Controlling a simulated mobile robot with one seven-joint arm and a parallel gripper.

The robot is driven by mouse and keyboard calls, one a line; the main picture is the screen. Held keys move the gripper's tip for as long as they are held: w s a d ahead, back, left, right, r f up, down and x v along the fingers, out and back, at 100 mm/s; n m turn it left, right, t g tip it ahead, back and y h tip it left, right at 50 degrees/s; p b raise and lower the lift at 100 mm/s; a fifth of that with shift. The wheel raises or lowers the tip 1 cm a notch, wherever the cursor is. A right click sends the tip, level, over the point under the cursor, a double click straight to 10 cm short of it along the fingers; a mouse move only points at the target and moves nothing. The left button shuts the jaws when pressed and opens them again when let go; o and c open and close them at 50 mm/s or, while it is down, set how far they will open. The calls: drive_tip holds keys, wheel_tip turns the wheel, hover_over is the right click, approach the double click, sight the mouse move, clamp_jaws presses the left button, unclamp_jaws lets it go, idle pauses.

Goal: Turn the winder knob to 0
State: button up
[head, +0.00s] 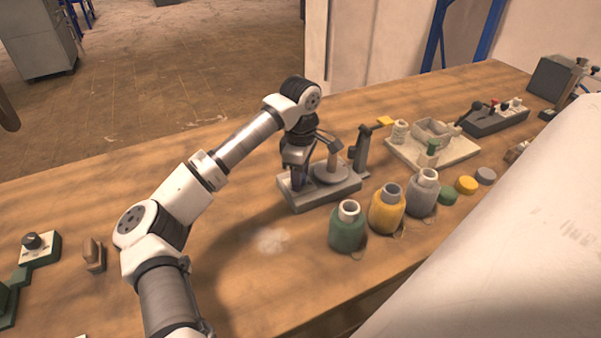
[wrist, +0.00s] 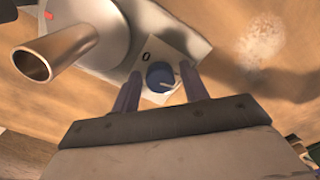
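The winder (head: 345,190) is a grey base with a round disc (head: 331,173) and a brown tube standing on it. In the wrist view, its blue winder knob (wrist: 159,75) sits on a white plate (wrist: 152,96) with a black "0" beside it. A pale pointer shows at the knob's lower right, turned away from the "0". My gripper (head: 297,182) is over the winder's left end. Its two fingers are apart, one on each side of the knob in the wrist view. I cannot tell whether they touch it. The knob is hidden in the head view.
Green (head: 347,230), yellow (head: 386,210) and grey (head: 422,195) spools stand right of the winder. A dark upright post (head: 362,150) stands close behind it. A pale tray (head: 440,148) with parts lies further right.

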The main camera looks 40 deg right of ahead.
drive_tip(key=c, duration=0.7)
drive_tip(key=shift+c, duration=0.2)
